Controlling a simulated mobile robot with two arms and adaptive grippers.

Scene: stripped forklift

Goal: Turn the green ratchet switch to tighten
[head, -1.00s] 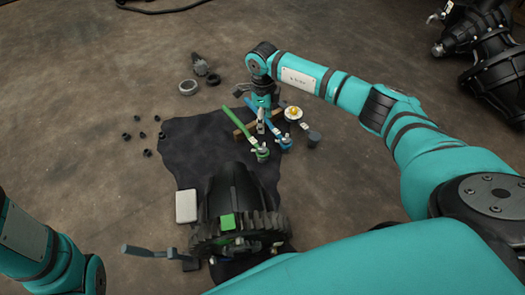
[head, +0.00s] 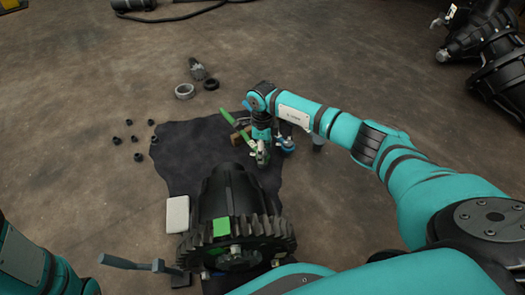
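The green ratchet (head: 250,122) lies on the dark cloth, its green handle slanting up and left from its metal head (head: 262,156). The switch on the head is too small to make out. My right gripper (head: 262,147) points down over the head end of the green ratchet and partly covers it. I cannot tell whether its fingers touch the head or how wide they are. My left arm shows only at the lower left corner, and its gripper is out of view.
A blue ratchet (head: 285,145) lies close to the right of my gripper. A black housing with a large gear (head: 238,230) stands in front. A grey cup (head: 318,142), rings (head: 184,91) and several small dark nuts (head: 130,138) lie around the dark cloth (head: 190,155).

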